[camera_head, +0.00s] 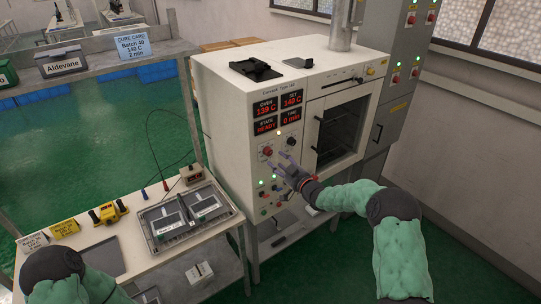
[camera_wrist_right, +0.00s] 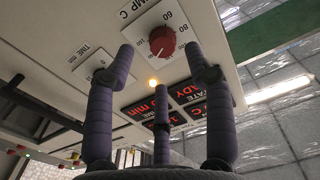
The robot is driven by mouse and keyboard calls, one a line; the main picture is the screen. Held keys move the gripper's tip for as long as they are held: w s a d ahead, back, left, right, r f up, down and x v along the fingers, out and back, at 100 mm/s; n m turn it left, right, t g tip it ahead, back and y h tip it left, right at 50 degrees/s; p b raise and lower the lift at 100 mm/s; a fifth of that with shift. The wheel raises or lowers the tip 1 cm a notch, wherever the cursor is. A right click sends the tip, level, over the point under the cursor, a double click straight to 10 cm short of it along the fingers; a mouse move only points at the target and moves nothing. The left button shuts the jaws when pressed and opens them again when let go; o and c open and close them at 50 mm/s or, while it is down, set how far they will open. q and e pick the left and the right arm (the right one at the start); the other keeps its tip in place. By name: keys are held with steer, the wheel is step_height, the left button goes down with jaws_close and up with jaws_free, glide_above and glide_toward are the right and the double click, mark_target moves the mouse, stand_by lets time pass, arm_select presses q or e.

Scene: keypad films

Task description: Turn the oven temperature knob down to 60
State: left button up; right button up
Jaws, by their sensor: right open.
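The white oven (camera_head: 235,120) stands in the middle of the head view. Its display (camera_head: 278,112) reads OVEN 139 C, SET 140 C, STATE READY and TIME 0 min. The red temperature knob (camera_head: 267,152) is below the display. In the wrist view this red knob (camera_wrist_right: 162,41) sits on a dial marked with 60, 80 and other numbers. My right gripper (camera_head: 281,163) is open in front of the panel, close to the knob. In the wrist view its spread fingers (camera_wrist_right: 163,62) lie around the knob's direction, with nothing held; contact cannot be told. My left gripper is out of view.
A black knob (camera_head: 291,141) for time is right of the red one. The oven door (camera_head: 341,128) is shut. Lit buttons (camera_head: 262,184) are lower on the panel. A bench (camera_head: 128,232) with a tray (camera_head: 151,243) stands at left. Open green floor lies at right.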

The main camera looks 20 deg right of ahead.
mark_target(270, 154)
steer(key=shift+x, duration=2.8)
steer(key=shift+c, duration=0.2)
